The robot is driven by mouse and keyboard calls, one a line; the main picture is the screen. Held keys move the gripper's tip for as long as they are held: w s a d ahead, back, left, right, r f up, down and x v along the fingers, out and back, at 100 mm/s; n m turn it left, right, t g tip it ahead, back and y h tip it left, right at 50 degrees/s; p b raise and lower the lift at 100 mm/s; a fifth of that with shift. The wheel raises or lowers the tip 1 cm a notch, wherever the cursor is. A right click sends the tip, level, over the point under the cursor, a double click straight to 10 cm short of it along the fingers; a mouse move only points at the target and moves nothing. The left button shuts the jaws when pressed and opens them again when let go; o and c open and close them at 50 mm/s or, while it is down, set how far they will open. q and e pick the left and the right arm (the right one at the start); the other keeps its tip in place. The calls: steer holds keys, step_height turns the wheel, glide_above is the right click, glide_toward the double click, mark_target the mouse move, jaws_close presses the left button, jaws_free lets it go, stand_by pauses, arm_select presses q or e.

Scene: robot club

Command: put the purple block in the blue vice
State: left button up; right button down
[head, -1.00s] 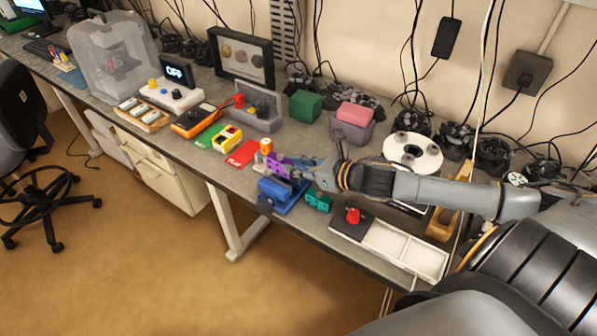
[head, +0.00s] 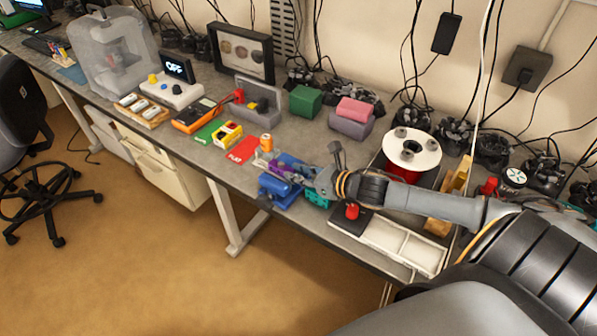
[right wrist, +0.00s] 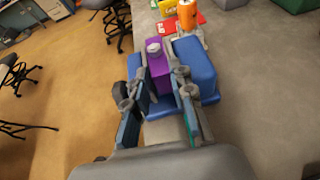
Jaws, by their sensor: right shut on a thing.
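The purple block (right wrist: 158,68) is between the fingers of my right gripper (right wrist: 161,72), which is shut on it. In the right wrist view, blue parts of the vice (right wrist: 197,66) show on both sides of the block. The block appears to sit down between them; whether it touches the vice's floor is hidden. In the head view, the blue vice (head: 273,187) is at the bench's front edge, with my right gripper (head: 292,170) at it and the purple block (head: 276,167) partly covered. My left gripper is not in view.
An orange-and-white cylinder (head: 266,143) stands just behind the vice. A teal object (head: 318,199) is close on its right, partly under my arm. A white tray (head: 385,238) with a red-knobbed dark part lies farther right. A red card (head: 243,150) lies to the left.

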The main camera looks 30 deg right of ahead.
steer(key=c, duration=1.1)
jaws_free()
steer(key=shift+c, duration=0.2)
steer(key=shift+r, duration=0.1)
steer(key=shift+r+p, duration=0.3)
steer(key=shift+p, duration=0.05)
steer(key=shift+r+p, duration=0.45)
steer(key=shift+r, duration=0.1)
steer(key=v, duration=1.2)
steer(key=shift+f, duration=0.2)
steer(key=shift+d, duration=0.1)
